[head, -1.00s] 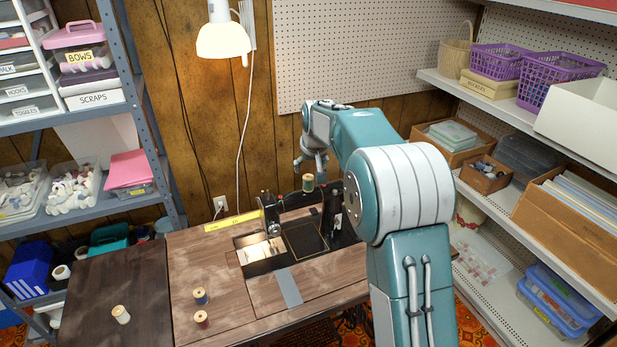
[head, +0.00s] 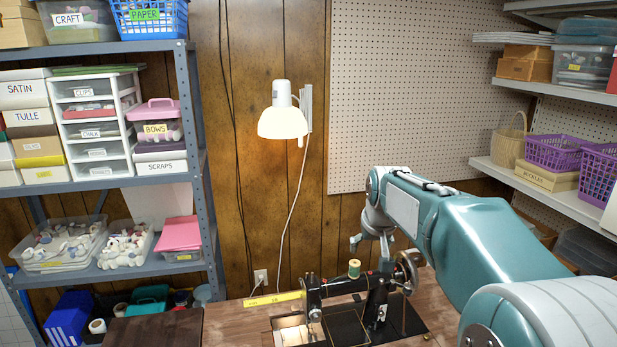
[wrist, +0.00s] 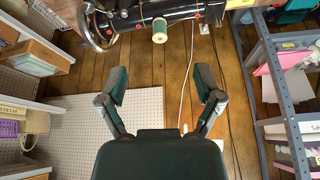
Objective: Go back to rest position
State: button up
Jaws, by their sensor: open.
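My gripper (head: 371,241) hangs above and behind the sewing machine in the head view, at the end of my teal and white arm. In the wrist view my gripper (wrist: 160,90) has its two fingers spread wide, with nothing between them. The black sewing machine (head: 376,303) stands on the wooden table (head: 235,322), with its handwheel at the right. A green thread spool (head: 354,268) sits upright on top of the machine; the spool also shows in the wrist view (wrist: 160,32). The fingers are apart from the machine and the spool.
A lit wall lamp (head: 283,122) hangs on the wood-panelled wall. A white pegboard (head: 400,90) is behind my arm. A blue-grey shelf unit (head: 205,170) with bins stands left, and white shelves (head: 545,189) with purple baskets (head: 552,152) stand right. A yellow tape (head: 274,299) lies on the table.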

jog(key=s+r, duration=0.3)
jog(key=s, duration=1.3)
jog(key=s+f, duration=0.3)
jog(key=s, duration=0.4)
jog(key=s+f, duration=0.2)
jog(key=s, duration=0.6)
jog(key=shift+s+f+t, duration=0.3)
jog(key=shift+f+t, duration=0.1)
